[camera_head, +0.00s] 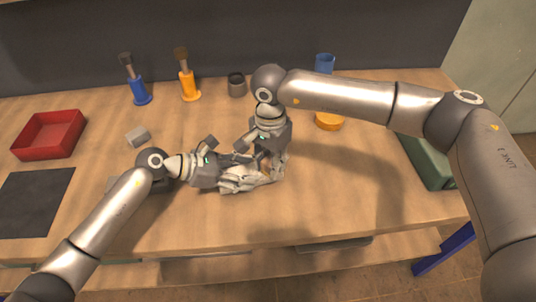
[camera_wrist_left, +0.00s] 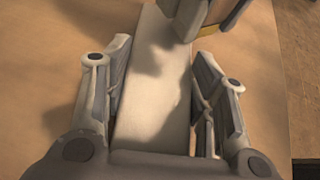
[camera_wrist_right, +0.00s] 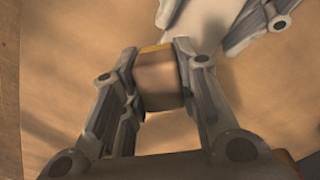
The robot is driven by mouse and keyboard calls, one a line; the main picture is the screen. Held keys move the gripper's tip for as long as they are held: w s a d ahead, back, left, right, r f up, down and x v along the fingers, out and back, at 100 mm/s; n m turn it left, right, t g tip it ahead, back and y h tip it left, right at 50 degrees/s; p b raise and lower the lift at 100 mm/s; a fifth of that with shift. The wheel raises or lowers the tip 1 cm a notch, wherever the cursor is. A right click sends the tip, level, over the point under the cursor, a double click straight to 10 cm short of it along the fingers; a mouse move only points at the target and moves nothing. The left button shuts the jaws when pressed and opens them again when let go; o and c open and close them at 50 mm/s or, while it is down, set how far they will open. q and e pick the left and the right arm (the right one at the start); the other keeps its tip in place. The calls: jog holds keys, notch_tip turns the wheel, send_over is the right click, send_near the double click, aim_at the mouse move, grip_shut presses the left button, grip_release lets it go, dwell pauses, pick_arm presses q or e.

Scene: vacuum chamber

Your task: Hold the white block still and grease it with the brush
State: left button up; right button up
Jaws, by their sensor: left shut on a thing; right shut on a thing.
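The white block (camera_wrist_left: 155,85) is long and pale. In the left wrist view it lies between the fingers of my left gripper (camera_wrist_left: 158,85), which is shut on it. In the head view my left gripper (camera_head: 250,178) is low over the table and its fingers mostly hide the block. My right gripper (camera_wrist_right: 158,80) is shut on the brush (camera_wrist_right: 158,78), a brown piece with a yellow edge. The brush also shows in the left wrist view (camera_wrist_left: 207,18), close over the far end of the block. I cannot tell whether they touch.
A red tray (camera_head: 24,146), a dark mat (camera_head: 30,215) and a small grey block (camera_head: 137,136) lie left. Blue (camera_head: 140,92) and orange (camera_head: 188,85) upright tools and a dark cup (camera_head: 237,85) stand at the back. A green box (camera_head: 430,165) is at right. The front middle is clear.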

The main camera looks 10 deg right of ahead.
jog(key=shift+s+d+f, duration=0.1)
jog(key=shift+s+f, duration=0.05)
jog(key=shift+s, duration=0.35)
jog(key=shift+w, duration=0.1)
jog(key=shift+w+a+f, duration=0.1)
jog(key=shift+w+a, duration=0.1)
jog(key=shift+w, duration=0.85)
jog(key=shift+w+a+f, duration=0.1)
jog(key=shift+w+a, duration=0.15)
jog(key=shift+w, duration=0.75)
jog(key=shift+w+a, duration=0.2)
jog(key=shift+w, duration=0.85)
jog(key=shift+r, duration=0.1)
jog(key=shift+r, duration=2.95)
notch_tip(320, 180, up, 3)
jog(key=shift+f, duration=0.1)
